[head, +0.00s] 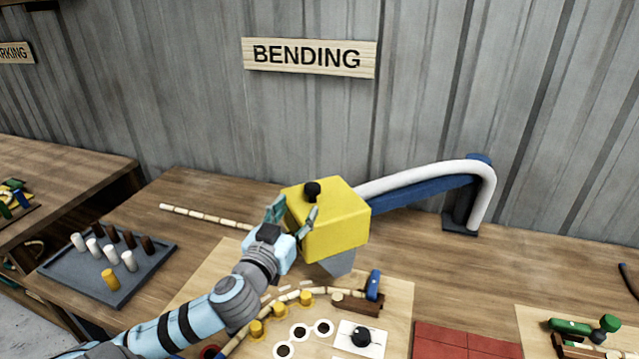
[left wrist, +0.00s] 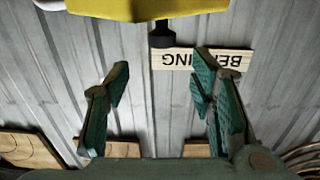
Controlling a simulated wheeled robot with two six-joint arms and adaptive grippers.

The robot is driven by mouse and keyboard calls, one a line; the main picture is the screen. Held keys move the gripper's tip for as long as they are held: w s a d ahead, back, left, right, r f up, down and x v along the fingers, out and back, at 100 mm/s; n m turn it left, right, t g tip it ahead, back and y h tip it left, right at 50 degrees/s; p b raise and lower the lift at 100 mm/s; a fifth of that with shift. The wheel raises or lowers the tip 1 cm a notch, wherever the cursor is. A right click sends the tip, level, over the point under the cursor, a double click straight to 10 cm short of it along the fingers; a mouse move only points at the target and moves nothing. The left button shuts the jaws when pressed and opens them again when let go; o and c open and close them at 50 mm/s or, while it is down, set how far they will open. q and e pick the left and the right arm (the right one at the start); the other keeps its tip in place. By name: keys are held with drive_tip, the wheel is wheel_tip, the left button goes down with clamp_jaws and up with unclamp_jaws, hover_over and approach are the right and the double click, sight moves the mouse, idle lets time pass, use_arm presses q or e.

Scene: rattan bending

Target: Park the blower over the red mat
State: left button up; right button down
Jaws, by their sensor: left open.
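The blower is a yellow box (head: 335,222) with a grey nozzle under it, carried on a blue arm with a white hose. It hangs over the pale bending board, left of the red mat (head: 462,343). A black knob (head: 312,190) stands on the blower. My left gripper (head: 291,212) is open and empty at the blower's left side, with its fingertips close below the knob. In the left wrist view the blower (left wrist: 145,8) and the knob (left wrist: 160,36) show at the top, beyond the open fingers. Contact cannot be told. My right gripper is not in view.
A grey tray (head: 60,272) with several pegs is at the left. The bending board (head: 398,300) holds yellow pegs, a rattan strip, a dial (head: 361,338) and a blue-handled clamp (head: 373,287). Green-handled tools (head: 585,328) lie at the right. The bench between blower arm and red mat is clear.

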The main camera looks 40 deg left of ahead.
sight(312, 187)
use_arm(q)
drive_tip(key=x, duration=0.4)
drive_tip(key=a+r+p+x, duration=0.1)
drive_tip(key=x, duration=0.1)
drive_tip(key=w, duration=0.1)
drive_tip(key=w+f, duration=0.1)
drive_tip(key=w, duration=0.3)
drive_tip(key=shift+w+a+f, duration=0.15)
drive_tip(key=shift+a+f, duration=0.1)
drive_tip(key=shift+a, duration=0.15)
drive_tip(key=shift+s+r, duration=0.1)
drive_tip(key=shift+s, duration=0.1)
drive_tip(key=shift+s+r, duration=0.15)
drive_tip(key=shift+s, duration=0.35)
drive_tip(key=shift+c, duration=0.4)
drive_tip(key=shift+d, duration=0.1)
drive_tip(key=c, duration=0.3)
drive_tip(key=shift+w, duration=0.1)
drive_tip(key=c, duration=0.3)
clamp_jaws()
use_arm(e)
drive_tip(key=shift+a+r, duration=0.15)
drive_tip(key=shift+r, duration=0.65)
